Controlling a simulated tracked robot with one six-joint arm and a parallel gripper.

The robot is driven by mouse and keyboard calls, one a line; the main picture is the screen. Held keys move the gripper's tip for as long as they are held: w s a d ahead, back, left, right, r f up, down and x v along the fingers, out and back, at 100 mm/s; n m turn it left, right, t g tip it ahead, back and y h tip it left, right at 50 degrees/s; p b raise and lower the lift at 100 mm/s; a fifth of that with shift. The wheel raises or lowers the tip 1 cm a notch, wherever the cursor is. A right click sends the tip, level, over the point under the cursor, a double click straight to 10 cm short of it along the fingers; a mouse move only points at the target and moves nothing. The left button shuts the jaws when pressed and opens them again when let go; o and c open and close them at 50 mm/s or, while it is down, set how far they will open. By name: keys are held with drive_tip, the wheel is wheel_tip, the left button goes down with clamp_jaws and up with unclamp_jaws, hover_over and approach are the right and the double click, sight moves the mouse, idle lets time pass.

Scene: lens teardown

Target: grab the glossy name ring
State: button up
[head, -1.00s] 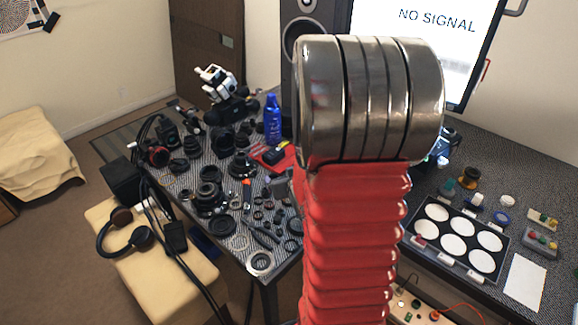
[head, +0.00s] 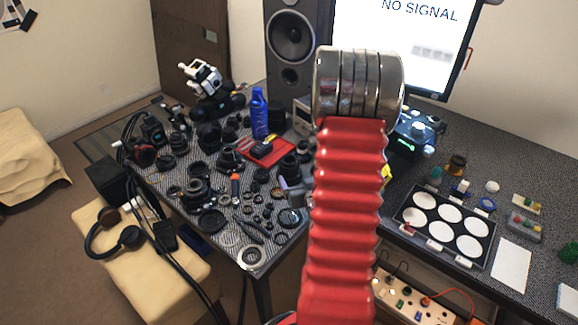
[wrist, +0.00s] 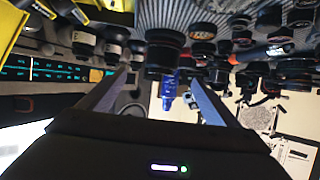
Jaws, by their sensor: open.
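I cannot tell for sure which ring is the glossy name ring. A pale silvery ring (head: 251,257) lies flat at the near corner of the patterned table, and a dark ring (head: 289,217) lies further right, close to my arm. A black ring (head: 212,220) lies among the lens parts to the left. In the wrist view my gripper (wrist: 159,75) is open, its two fingers apart with nothing clearly held. A dark lens barrel (wrist: 165,50) and a blue can (wrist: 168,92) appear in line with the gap. In the head view my red arm hides the table behind it.
The blue can (head: 260,114) stands behind many crowded lens parts, beside a red tray (head: 283,153). A black tray with white discs (head: 398,219) lies on the right desk. A speaker (head: 291,45) and a monitor (head: 395,45) stand behind. A power strip (head: 398,293) shows below the desk.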

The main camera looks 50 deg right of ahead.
sight(293, 169)
drive_tip(key=x, duration=0.8)
drive_tip(key=shift+w+f, duration=0.1)
drive_tip(key=shift+w, duration=0.05)
drive_tip(key=shift+x, duration=2.6)
drive_tip(key=shift+a+f, duration=0.15)
drive_tip(key=shift+c, duration=0.6)
drive_tip(key=c, duration=1)
drive_tip(key=shift+c, duration=0.2)
drive_tip(key=shift+r, duration=5.05)
